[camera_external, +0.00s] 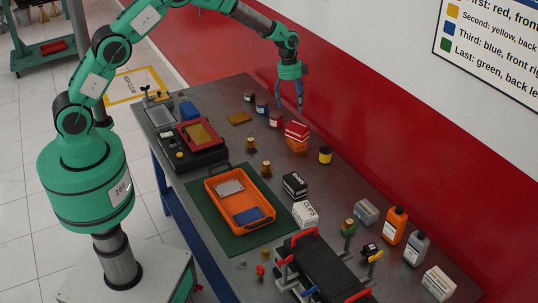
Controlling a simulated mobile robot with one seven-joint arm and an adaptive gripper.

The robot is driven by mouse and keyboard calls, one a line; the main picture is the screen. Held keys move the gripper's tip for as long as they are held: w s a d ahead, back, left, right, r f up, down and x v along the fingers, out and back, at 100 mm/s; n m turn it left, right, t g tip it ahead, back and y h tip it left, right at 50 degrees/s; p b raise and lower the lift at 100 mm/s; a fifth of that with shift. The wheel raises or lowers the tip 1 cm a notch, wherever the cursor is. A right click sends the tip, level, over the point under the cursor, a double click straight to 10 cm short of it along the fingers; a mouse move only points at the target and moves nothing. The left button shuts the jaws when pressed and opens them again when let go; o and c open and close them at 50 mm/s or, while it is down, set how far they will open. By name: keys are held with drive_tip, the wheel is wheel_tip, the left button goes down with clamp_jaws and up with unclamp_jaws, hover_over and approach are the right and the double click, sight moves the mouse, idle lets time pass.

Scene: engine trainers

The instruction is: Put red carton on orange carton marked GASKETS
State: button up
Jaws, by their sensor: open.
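The red carton (297,130) with white markings sits on top of the orange carton (297,146), toward the wall side of the bench. It looks slightly turned relative to the carton below, and the two appear to touch. The lettering on the orange carton is too small to read. My gripper (289,106) points down, open and empty. It is apart from the red carton, above and behind it in the picture.
The bench (225,93) carries small cans (262,106) near my gripper and a yellow can (325,155) right of the cartons. An orange tray (270,217) lies on a green mat (222,240). Black (294,185) and white (305,213) cartons stand nearer. A red-and-white wall (345,105) borders the bench.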

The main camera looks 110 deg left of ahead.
drive_tip(key=d+r, duration=1.6)
drive_tip(key=r, duration=0.1)
drive_tip(key=s+d+r+n+t+y, duration=0.1)
drive_tip(key=s+d+r, duration=0.2)
drive_tip(key=d+r, duration=0.45)
drive_tip(key=s+d+r+n+t, duration=0.1)
drive_tip(key=s+d+r, duration=0.3)
drive_tip(key=d, duration=0.6)
drive_tip(key=s+d+r+n+t, duration=0.1)
drive_tip(key=s+d+r, duration=0.3)
drive_tip(key=s+d, duration=0.55)
drive_tip(key=s+d+r+n, duration=0.1)
drive_tip(key=s+d+r, duration=0.2)
drive_tip(key=s+d, duration=0.65)
drive_tip(key=s+d+f+t, duration=0.1)
drive_tip(key=s+d, duration=0.3)
drive_tip(key=s, duration=0.5)
drive_tip(key=shift+s+d+f, duration=0.2)
drive_tip(key=shift+s+f, duration=0.1)
drive_tip(key=shift+f, duration=0.2)
wheel_tip(320, 180, down, 8)
drive_tip(key=b, duration=0.7)
drive_tip(key=shift+r+b, duration=0.15)
drive_tip(key=shift+b, duration=0.2)
